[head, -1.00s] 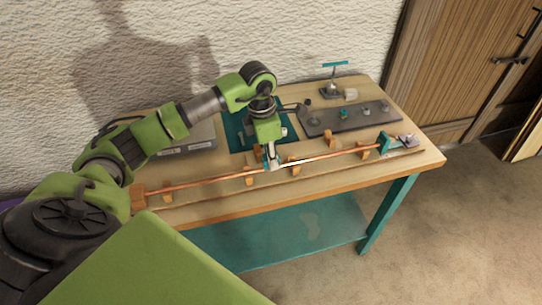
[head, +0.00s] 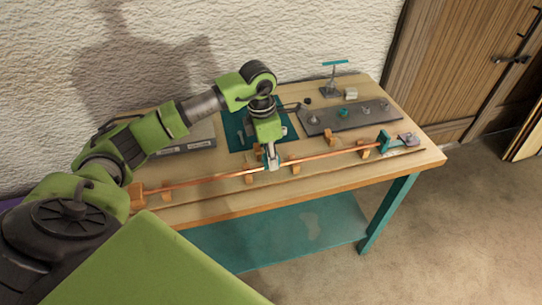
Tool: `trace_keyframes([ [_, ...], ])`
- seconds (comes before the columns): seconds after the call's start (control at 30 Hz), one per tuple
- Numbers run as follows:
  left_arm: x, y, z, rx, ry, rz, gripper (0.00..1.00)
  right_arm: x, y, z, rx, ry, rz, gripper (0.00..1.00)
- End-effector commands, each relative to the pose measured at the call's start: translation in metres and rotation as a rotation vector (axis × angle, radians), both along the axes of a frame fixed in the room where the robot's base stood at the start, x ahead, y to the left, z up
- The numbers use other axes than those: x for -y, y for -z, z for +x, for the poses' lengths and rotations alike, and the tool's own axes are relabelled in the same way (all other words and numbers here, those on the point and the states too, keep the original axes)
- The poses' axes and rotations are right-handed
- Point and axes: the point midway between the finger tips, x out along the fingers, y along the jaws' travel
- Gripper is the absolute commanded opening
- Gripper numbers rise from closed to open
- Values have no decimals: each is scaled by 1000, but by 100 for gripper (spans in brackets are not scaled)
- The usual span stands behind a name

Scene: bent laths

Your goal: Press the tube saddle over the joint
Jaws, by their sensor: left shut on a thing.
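A long thin copper-coloured tube (head: 215,180) runs across the workbench, rising to the right, carried on several small wooden blocks (head: 295,167). My left gripper (head: 273,165) points down at the tube near its middle. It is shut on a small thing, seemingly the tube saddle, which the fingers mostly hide. I cannot tell whether the saddle touches the tube or sits over the joint; the joint is not clear at this size. My right gripper is not in view.
A teal clamp-like part (head: 384,143) stands at the tube's right end. A dark grey strip (head: 345,117) with several small fittings lies behind the tube, near a teal-topped stand (head: 332,80). A teal mat (head: 238,130) and a grey case (head: 190,140) lie at the back.

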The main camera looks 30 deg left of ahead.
Motion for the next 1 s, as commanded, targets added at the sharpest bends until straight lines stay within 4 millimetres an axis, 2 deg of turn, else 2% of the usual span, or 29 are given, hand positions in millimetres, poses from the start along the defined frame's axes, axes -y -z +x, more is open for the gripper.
trace_keyframes([
  [1.0,0,16,0,1,-1,-1,7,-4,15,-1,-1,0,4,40],
])
